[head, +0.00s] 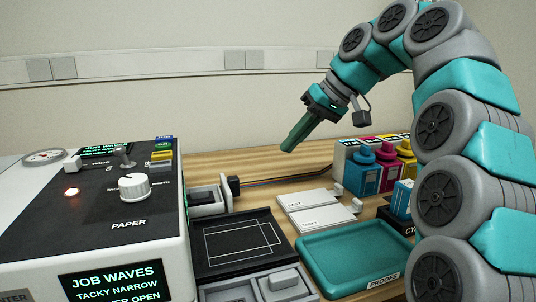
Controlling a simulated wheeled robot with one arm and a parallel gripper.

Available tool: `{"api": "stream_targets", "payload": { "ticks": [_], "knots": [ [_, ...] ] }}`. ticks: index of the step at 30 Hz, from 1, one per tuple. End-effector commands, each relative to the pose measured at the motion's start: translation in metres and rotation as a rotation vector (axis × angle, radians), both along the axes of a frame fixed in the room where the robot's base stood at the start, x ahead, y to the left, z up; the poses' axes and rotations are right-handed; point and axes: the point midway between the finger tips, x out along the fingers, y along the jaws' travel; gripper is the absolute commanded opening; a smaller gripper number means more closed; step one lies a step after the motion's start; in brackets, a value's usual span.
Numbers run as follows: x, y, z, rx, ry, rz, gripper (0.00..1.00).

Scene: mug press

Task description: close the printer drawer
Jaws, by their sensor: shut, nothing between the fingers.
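The white printer (180,235) with a black top stands at the left. Its front screen (110,284) reads "JOB WAVES, TACKY NARROW" and a partly cut-off line ending in "OPEN". A small light-grey drawer-like box (209,210) with a dark inside sticks out from the printer's right side. I take it for the printer drawer, standing open. My gripper (288,147) is shut and empty, with green fingers pointing down and left. It is in the air above the table, up and to the right of the drawer, apart from it.
A black plate with a white outline (240,243) and a grey compartmented tray (265,293) lie right of the printer. A teal tray (355,258), labelled cards (305,198) and ink bottles (365,178) stand further right. A dark connector (233,187) with cables sits near the drawer.

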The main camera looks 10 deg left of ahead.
Motion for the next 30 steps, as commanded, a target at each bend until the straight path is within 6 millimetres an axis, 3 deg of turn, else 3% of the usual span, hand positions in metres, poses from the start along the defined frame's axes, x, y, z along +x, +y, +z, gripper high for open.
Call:
{"api": "stream_targets", "payload": {
  "ticks": [6, 16, 22, 30],
  "knots": [
    [0.002, 0.024, -0.040, -0.003, 0.003, 0.004, 0.00],
    [0.005, 0.053, -0.074, -0.003, 0.007, 0.003, 0.00],
    [-0.009, 0.077, -0.073, -0.003, 0.005, 0.002, 0.00],
    [-0.015, 0.087, -0.073, -0.002, 0.003, 0.001, 0.00]
  ]
}}
